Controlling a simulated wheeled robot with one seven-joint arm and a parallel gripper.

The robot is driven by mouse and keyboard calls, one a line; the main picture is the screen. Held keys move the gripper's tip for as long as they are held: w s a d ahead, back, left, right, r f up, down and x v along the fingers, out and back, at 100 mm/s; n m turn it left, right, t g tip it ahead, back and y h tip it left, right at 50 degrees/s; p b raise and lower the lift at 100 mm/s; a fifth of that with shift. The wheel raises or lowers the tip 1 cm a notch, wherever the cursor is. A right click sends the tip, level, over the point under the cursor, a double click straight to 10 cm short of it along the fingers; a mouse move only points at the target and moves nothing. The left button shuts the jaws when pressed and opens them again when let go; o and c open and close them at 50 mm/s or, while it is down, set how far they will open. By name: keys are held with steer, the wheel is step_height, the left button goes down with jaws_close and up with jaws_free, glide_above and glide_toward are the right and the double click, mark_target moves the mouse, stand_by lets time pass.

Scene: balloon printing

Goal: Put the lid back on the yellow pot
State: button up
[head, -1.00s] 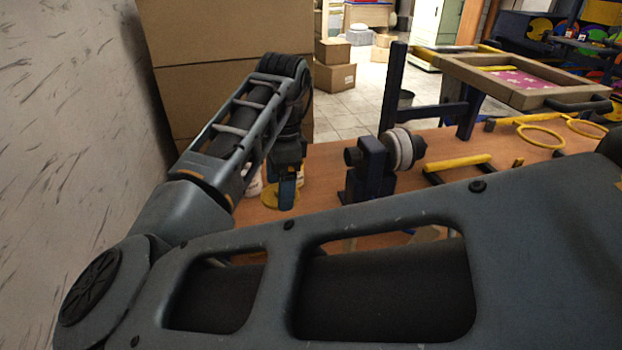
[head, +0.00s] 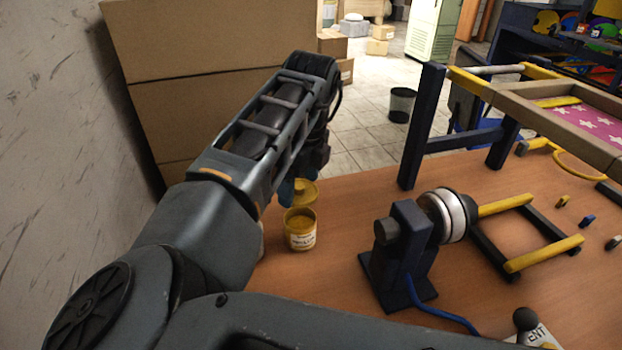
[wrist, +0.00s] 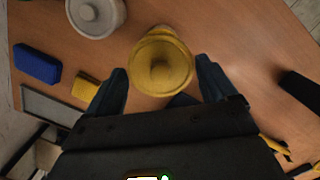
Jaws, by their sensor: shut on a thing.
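The yellow pot (head: 300,232) stands upright and open on the wooden table in the head view, its yellow inside showing. Its yellow lid (head: 306,190) shows just beyond the pot, beside the blue fingers of my gripper (head: 290,190). In the wrist view the round lid (wrist: 162,68), with a knob in its middle, sits between the two blue fingers of my gripper (wrist: 160,75), which is shut on it. A further yellow edge shows behind the lid there; I cannot tell whether it is the pot. My arm hides part of the gripper in the head view.
A dark clamp-like device (head: 405,250) stands right of the pot, with a blue cable. A white pot (wrist: 95,15), a blue block (wrist: 37,65) and a yellow block (wrist: 87,88) show in the wrist view. A screen frame (head: 540,100) stands at the back right.

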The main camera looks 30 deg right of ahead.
steer(key=shift+f+b, duration=1.75)
steer(key=shift+f, duration=1.35)
steer(key=shift+p, duration=0.35)
steer(key=shift+f, duration=0.15)
stand_by(0.3)
steer(key=o, duration=0.8)
